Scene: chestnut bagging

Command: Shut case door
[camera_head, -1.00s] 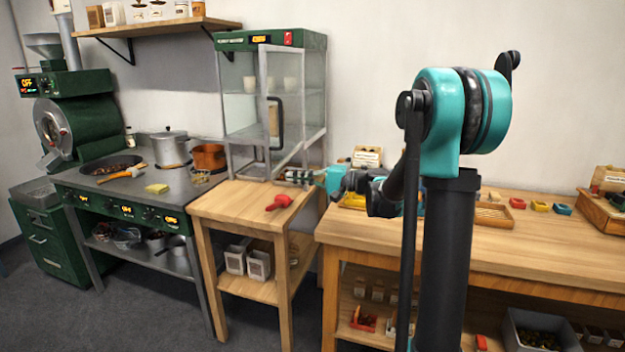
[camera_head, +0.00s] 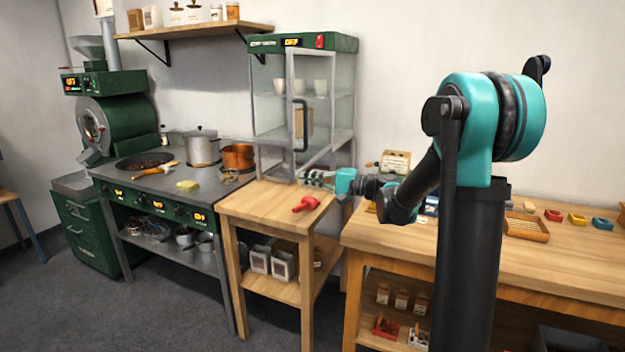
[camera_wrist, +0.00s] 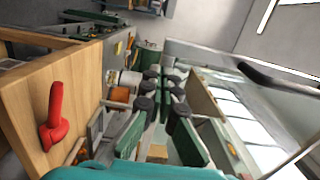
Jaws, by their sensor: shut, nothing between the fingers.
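The glass case (camera_head: 303,43) with a green top stands at the back of the small wooden table. Its glass door, with a black upright handle (camera_head: 302,125), appears swung out toward the camera, standing open at an angle. The handle also shows large at right in the wrist view (camera_wrist: 275,75). My gripper (camera_head: 306,177) is low, by the bottom of the door on its right side. Its fingers (camera_wrist: 162,78) are shut and empty in the wrist view, with the door glass to their right. I cannot tell whether they touch the door.
A red object (camera_head: 306,204) lies on the small wooden table (camera_head: 262,204); it also shows at left in the wrist view (camera_wrist: 54,118). A stove counter (camera_head: 160,185) with pots is to the left. A long workbench (camera_head: 560,265) with small trays is to the right.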

